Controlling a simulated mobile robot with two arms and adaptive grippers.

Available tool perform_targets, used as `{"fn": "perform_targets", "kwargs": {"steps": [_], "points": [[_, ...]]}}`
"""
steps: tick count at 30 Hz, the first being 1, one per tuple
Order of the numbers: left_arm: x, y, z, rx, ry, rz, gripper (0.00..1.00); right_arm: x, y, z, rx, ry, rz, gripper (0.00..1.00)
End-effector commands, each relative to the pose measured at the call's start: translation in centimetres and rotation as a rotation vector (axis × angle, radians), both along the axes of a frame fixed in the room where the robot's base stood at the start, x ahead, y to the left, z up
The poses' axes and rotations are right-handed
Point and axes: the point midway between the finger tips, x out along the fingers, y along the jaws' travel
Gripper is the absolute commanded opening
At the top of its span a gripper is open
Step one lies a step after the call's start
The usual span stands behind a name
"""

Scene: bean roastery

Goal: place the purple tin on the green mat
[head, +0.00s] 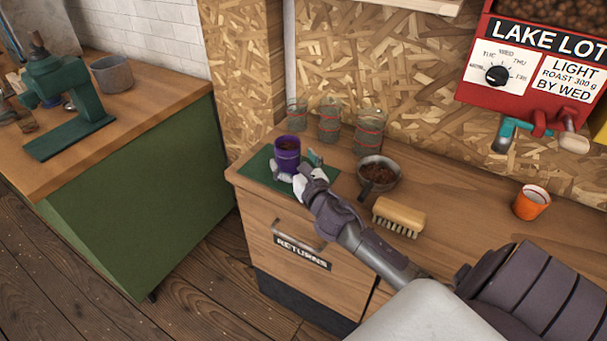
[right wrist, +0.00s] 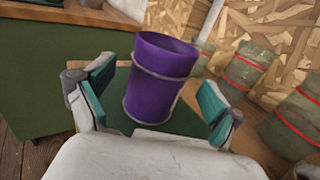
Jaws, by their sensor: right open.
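The purple tin (head: 287,155) stands upright on the green mat (head: 256,176) at the left end of the wooden counter. My right gripper (head: 299,172) is at the tin's near side, over the mat. In the right wrist view the purple tin (right wrist: 158,85) stands between the two spread green-padded fingers (right wrist: 160,105), with a visible gap on each side. My left gripper is in neither view.
Several glass jars with red bands (head: 329,122) stand behind the mat. A pan of brown grounds (head: 379,176), a brush (head: 399,216) and an orange cup (head: 531,202) are to the right. A drawer labelled RETURNS (head: 302,252) is below. A green-sided counter (head: 140,190) stands at left, across a gap.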

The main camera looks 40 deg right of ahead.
Motion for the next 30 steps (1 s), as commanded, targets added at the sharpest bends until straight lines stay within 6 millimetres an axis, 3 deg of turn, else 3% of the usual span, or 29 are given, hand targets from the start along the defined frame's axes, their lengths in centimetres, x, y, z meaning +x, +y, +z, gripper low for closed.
{"fn": "perform_targets", "kwargs": {"steps": [6, 12, 30], "points": [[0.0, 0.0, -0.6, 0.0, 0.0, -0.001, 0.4, -4.9, 1.0, -0.2, -0.002, 0.002, 0.002, 0.93], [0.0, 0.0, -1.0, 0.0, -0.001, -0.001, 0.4, -7.6, 1.5, -0.1, -0.001, 0.001, 0.0, 0.93], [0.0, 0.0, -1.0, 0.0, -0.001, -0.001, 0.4, -8.4, 1.7, 0.0, -0.001, -0.001, 0.0, 0.93]]}}
